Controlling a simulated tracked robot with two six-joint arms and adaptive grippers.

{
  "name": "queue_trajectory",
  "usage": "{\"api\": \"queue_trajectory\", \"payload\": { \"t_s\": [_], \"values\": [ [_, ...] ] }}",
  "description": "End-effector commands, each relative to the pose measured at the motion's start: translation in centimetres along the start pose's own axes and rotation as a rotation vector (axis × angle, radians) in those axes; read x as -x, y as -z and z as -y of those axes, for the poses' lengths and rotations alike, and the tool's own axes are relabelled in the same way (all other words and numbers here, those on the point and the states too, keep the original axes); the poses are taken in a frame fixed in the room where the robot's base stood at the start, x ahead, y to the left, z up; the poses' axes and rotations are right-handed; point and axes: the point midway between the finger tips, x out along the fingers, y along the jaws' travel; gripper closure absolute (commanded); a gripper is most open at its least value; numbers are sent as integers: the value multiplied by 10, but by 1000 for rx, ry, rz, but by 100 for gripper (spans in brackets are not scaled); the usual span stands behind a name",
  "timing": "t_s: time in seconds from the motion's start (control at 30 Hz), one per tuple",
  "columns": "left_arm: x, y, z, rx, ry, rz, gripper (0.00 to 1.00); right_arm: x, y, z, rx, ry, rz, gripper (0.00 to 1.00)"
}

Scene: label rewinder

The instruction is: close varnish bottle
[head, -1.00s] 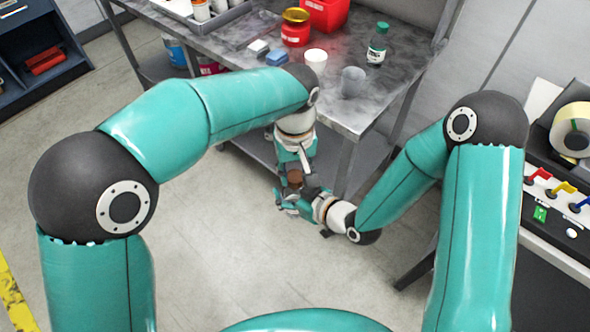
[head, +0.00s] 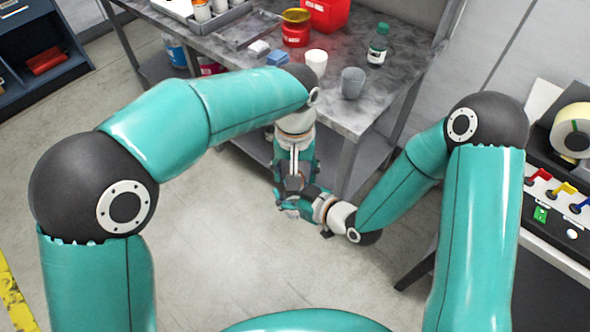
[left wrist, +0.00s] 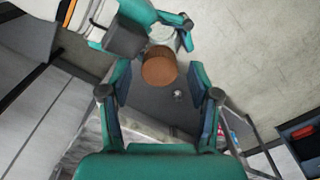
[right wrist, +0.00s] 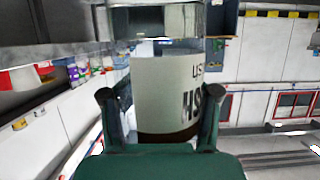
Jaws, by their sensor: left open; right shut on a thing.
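The varnish bottle (right wrist: 166,95) fills the middle of the right wrist view, with a pale, dark-lettered label and a dark brown band at its lower edge. My right gripper (head: 292,203) is shut on it, below the table's front edge.
The grey table (head: 330,112) stands beyond the grippers, holding a white cup (head: 316,62), a grey cup (head: 352,83), a green-capped bottle (head: 377,45) and a red jar (head: 296,28). The label machine (head: 560,190) is at right. Floor in front is clear.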

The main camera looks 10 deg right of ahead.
Motion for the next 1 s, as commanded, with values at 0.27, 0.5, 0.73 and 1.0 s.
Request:
{"api": "queue_trajectory", "payload": {
  "t_s": [0.27, 0.5, 0.73, 1.0],
  "values": [
    [30, 1, -1, 1, -3, -4, 38, 0, 0, 0, 0, -1, -1, 100],
    [45, 0, -1, -1, 0, 0, 38, 0, 0, 0, 0, -1, -1, 100],
    [45, 0, 0, 0, 0, 0, 42, 0, 0, 0, 0, -1, -1, 100],
    [44, -1, 0, 144, 3, 5, 42, 0, 0, 0, 0, -1, -1, 100]
  ]
}}
